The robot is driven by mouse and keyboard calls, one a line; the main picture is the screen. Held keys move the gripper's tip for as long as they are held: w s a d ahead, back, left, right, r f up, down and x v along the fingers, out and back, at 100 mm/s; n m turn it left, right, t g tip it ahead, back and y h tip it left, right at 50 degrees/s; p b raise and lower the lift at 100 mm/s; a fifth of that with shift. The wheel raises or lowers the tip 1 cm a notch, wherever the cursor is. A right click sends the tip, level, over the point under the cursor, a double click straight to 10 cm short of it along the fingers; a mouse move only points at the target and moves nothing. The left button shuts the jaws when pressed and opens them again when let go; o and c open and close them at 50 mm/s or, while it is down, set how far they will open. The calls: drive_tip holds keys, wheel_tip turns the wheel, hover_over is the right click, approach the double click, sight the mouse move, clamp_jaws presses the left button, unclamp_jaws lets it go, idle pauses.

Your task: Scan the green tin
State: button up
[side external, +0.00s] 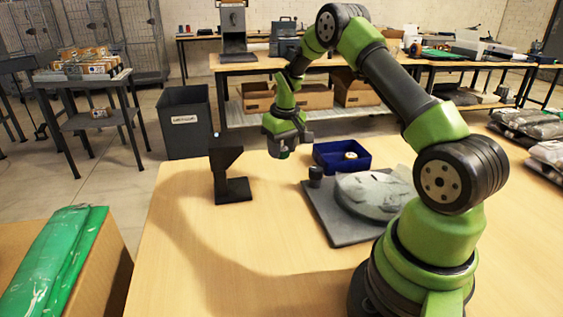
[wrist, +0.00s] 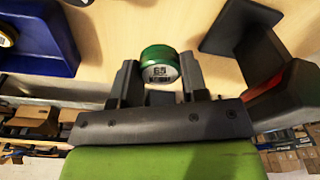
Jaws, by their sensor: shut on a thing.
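The green tin (wrist: 157,58) is held between the two dark fingers of my gripper (wrist: 159,76) in the wrist view. A pale label with dark print shows on the tin's side facing the wrist camera. In the side view my gripper (side external: 285,148) is above the table, to the right of the black scanner stand (side external: 226,170), and apart from it. The tin is mostly hidden by the gripper there. The scanner (wrist: 270,80) shows at the right of the wrist view, with a red strip, close beside my gripper.
A grey plate (side external: 330,228) bears a round, plastic-wrapped item (side external: 372,193) and a small black cylinder (side external: 315,176). The table's front left is clear. Green packages (side external: 55,262) lie at left.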

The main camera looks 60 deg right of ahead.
drive_tip(key=shift+s+d+r+n, duration=0.1)
drive_tip(key=shift+s+d+n, duration=0.1)
drive_tip(key=shift+n, duration=0.1)
drive_tip(key=d+n, duration=0.1)
drive_tip(key=n, duration=0.1)
drive_tip(key=s+f+n, duration=0.1)
drive_tip(key=n, duration=0.1)
drive_tip(key=s+d+f+n, duration=0.1)
drive_tip(key=shift+s+d+f+n+y, duration=0.15)
drive_tip(key=shift+s+d+n+y, duration=0.05)
drive_tip(key=shift+d+n+y, duration=0.2)
drive_tip(key=n, duration=0.1)
drive_tip(key=s+f+n, duration=0.1)
drive_tip(key=shift+d+n, duration=0.3)
drive_tip(key=shift+d, duration=0.1)
drive_tip(key=shift+w+a+f, duration=1.95)
drive_tip(key=shift+w+a, duration=0.1)
drive_tip(key=shift+w, duration=0.05)
drive_tip(key=s+d+r, duration=0.3)
drive_tip(key=r, duration=0.2)
drive_tip(key=shift+r, duration=0.35)
